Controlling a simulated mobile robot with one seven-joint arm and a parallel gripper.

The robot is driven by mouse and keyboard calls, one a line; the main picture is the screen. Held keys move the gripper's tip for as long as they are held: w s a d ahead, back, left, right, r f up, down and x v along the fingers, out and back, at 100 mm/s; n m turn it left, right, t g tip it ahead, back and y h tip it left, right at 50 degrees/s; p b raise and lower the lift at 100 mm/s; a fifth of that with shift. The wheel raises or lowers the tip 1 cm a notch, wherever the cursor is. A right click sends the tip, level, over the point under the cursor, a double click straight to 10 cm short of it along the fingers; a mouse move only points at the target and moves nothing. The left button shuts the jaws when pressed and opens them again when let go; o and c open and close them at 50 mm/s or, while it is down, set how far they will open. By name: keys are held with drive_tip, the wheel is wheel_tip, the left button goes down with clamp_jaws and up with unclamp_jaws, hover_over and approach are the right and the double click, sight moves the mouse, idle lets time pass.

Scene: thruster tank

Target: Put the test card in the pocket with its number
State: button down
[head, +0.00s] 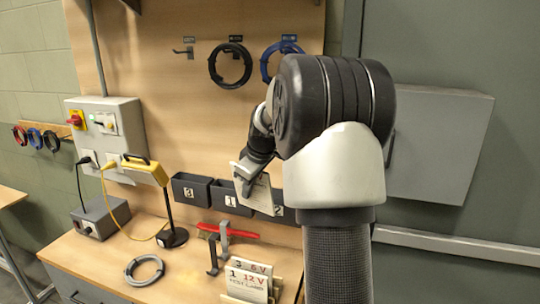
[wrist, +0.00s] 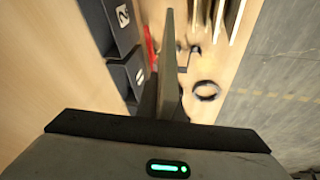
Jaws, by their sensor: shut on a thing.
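My gripper (head: 248,172) is shut on a pale test card (head: 262,196), held in front of the wall pockets. In the wrist view the card (wrist: 168,60) shows edge-on, standing out from the gripper; I cannot read its number. Three dark pockets line the board, left to right: pocket 3 (head: 189,190), pocket 1 (head: 230,199) and pocket 2 (head: 279,211). The card and my arm partly cover pockets 1 and 2. In the wrist view, pocket 2 (wrist: 122,20) and pocket 1 (wrist: 138,75) lie left of the card, apart from it.
A rack with more test cards (head: 248,279) stands at the bench front. A red-handled clamp (head: 228,232), a grey cable coil (head: 145,270) and a yellow lamp (head: 150,172) are on the bench. A grey cabinet (head: 440,140) is at right.

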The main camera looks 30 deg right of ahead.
drive_tip(key=w+d+r+n, duration=0.2)
drive_tip(key=d+r+n, duration=0.1)
drive_tip(key=d+r, duration=0.4)
drive_tip(key=b, duration=0.6)
approach(276, 198)
drive_tip(key=shift+t, duration=0.4)
drive_tip(key=x, duration=0.9)
drive_tip(key=shift+s+a+f, duration=0.1)
drive_tip(key=shift+s+f, duration=0.15)
drive_tip(key=c, duration=1.8)
unclamp_jaws()
drive_tip(key=shift+w+d+f, duration=0.1)
drive_tip(key=shift+d+f, duration=0.1)
drive_tip(key=shift+t, duration=0.3)
drive_tip(key=w+v, duration=0.1)
drive_tip(key=v, duration=0.5)
drive_tip(key=r+b+v, duration=0.1)
drive_tip(key=v, duration=0.6)
drive_tip(key=w+v, duration=0.1)
drive_tip(key=v, duration=0.6)
drive_tip(key=shift+w+a+r, duration=0.15)
drive_tip(key=shift+w+r, duration=0.1)
drive_tip(key=shift+r, duration=0.15)
